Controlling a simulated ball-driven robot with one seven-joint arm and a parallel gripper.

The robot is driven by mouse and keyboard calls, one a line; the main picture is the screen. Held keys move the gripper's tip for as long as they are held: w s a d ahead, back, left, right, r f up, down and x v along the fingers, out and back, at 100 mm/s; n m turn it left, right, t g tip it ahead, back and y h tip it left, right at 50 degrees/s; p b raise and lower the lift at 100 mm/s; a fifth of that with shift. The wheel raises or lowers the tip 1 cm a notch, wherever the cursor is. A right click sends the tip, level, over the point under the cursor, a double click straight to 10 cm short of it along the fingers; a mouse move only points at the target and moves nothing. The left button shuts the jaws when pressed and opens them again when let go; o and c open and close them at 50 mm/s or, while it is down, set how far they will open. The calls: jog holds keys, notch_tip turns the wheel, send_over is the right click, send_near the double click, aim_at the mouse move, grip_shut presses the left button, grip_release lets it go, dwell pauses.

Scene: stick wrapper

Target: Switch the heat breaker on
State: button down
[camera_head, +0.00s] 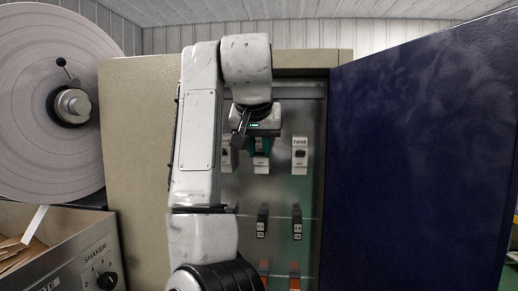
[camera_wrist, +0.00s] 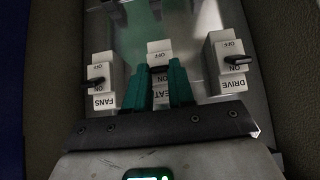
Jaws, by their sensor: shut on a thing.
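The heat breaker (camera_wrist: 160,47) is a white block in the middle of a row of three, with an OFF mark at its far end and a HEAT label partly hidden between my fingers in the wrist view. My gripper (camera_wrist: 160,73) has its teal fingers shut on the small dark lever of this breaker. Whether the lever stands at on or off is hard to tell. In the head view my gripper (camera_head: 260,146) covers the upper part of the heat breaker (camera_head: 261,166), with only its lower end showing.
The fans breaker (camera_head: 300,156) and the drive breaker (camera_wrist: 229,66) flank the heat breaker closely. Black and red components (camera_head: 296,222) sit lower in the cabinet. The dark blue door (camera_head: 420,160) stands open at right. A shaker control box (camera_head: 70,255) and large roll (camera_head: 45,100) are at left.

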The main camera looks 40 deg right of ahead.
jog(key=shift+r, duration=0.15)
jog(key=c, duration=1)
grip_release()
jog(key=shift+o, duration=0.2)
jog(key=b+v, duration=0.2)
jog(key=v, duration=0.8)
jog(key=shift+a+r, duration=0.15)
jog(key=shift+r, duration=0.05)
jog(key=shift+s+f, duration=0.1)
jog(key=shift+s, duration=0.05)
